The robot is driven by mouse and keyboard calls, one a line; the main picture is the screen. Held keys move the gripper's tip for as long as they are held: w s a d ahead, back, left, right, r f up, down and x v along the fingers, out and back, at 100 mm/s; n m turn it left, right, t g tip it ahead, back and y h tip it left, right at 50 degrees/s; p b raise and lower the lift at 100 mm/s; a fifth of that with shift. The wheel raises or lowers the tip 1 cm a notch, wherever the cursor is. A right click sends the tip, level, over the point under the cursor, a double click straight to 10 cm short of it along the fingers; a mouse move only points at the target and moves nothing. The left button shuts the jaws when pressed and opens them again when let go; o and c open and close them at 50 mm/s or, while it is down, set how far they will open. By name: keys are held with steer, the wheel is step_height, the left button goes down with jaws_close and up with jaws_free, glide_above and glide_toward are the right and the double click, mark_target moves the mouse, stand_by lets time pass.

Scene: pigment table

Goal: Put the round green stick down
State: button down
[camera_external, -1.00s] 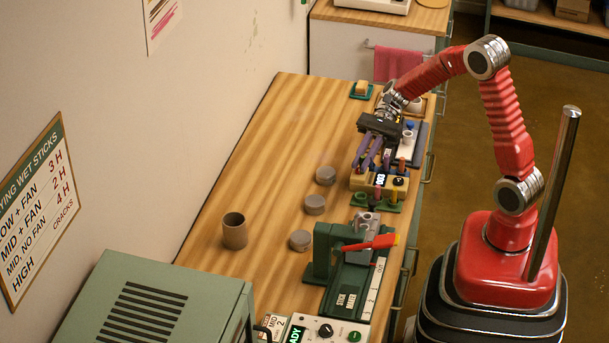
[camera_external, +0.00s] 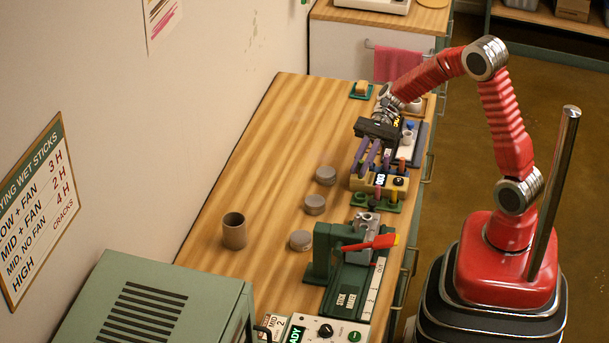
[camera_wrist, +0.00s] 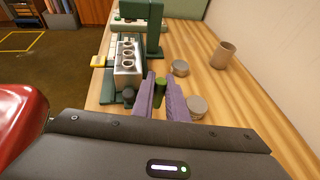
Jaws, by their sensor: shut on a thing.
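The round green stick (camera_wrist: 160,92) is between my gripper's purple fingers in the wrist view; its top end shows, its lower part is hidden. My gripper (camera_wrist: 160,88) is shut on it. In the external view my gripper (camera_external: 367,164) points down over the left end of the tan block with a small display (camera_external: 366,184). The stick cannot be made out clearly there. I cannot tell whether its lower end touches anything.
The green stick maker (camera_external: 345,290) with its red lever (camera_external: 372,243) stands nearer the camera. Several grey discs (camera_external: 315,204) and a brown cup (camera_external: 234,231) stand on the wooden table (camera_external: 250,165). The table's left side is largely clear.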

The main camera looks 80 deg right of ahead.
steer(key=w+a+f, duration=0.2)
steer(key=w+a, duration=0.6)
steer(key=w, duration=0.1)
steer(key=w+a+f, duration=0.2)
steer(key=w+a, duration=0.7)
steer(key=w+d+r+m+t+h, duration=0.1)
steer(key=w+m+t, duration=0.4)
steer(key=w, duration=0.7)
step_height(320, 180, up, 2)
steer(key=shift+w+r+h, duration=0.15)
steer(key=shift+r+h, duration=0.1)
steer(key=shift+h, duration=0.55)
steer(key=shift+f, duration=0.1)
steer(key=shift+f, duration=3.05)
steer(key=shift+f, duration=0.1)
steer(key=shift+f, duration=1.75)
